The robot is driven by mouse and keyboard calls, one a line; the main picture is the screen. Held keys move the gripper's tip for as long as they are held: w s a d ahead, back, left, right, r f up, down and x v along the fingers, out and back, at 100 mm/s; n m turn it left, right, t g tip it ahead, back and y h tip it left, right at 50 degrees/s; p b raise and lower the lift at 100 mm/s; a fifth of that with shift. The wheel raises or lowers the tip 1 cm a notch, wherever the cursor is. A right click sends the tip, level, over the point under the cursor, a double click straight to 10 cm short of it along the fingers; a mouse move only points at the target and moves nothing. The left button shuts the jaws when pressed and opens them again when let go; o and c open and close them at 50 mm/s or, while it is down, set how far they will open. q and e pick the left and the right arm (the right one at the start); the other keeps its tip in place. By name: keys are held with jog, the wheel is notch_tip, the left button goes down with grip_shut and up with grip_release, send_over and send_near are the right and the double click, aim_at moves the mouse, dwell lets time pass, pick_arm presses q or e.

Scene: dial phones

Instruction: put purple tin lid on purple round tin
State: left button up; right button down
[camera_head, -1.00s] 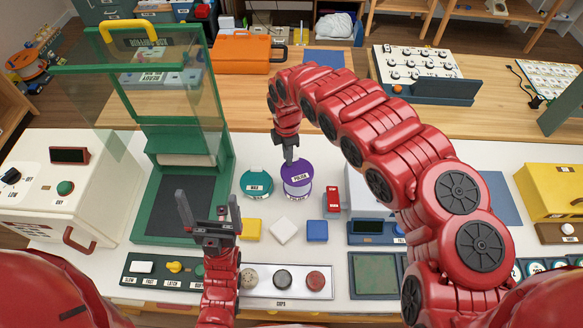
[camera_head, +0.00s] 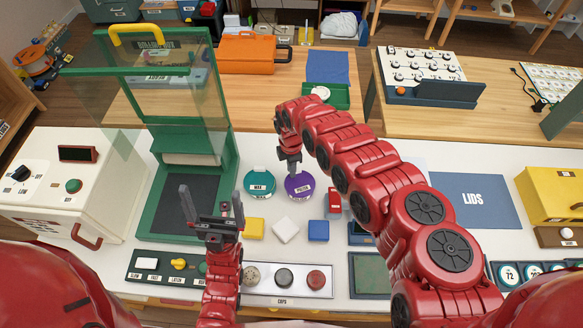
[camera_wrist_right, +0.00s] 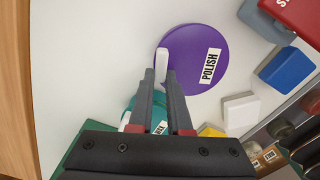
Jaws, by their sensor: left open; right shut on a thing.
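The purple lid (camera_head: 301,193), labelled POLISH, is at the spot of the purple round tin, beside the teal WAX tin (camera_head: 259,184). From above the lid hides the tin, so I cannot tell whether they touch or how well they line up. My right gripper (camera_head: 291,164) is at the lid's far edge. In the right wrist view, its fingers (camera_wrist_right: 160,80) are shut on the pale handle (camera_wrist_right: 168,52) of the purple lid (camera_wrist_right: 205,62). My left gripper (camera_head: 212,205) is open and empty above the table, left of the yellow block.
Yellow (camera_head: 254,228), white (camera_head: 286,230) and blue (camera_head: 318,231) blocks lie in front of the tins. A blue LIDS mat (camera_head: 475,203) on the right is bare. A green frame (camera_head: 228,180) with a clear panel stands at left. Caps (camera_head: 283,278) sit on a front tray.

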jog(key=shift+f, duration=0.2)
jog(key=c, duration=0.9)
grip_release()
jog(key=shift+o, duration=0.2)
jog(key=shift+r, duration=0.1)
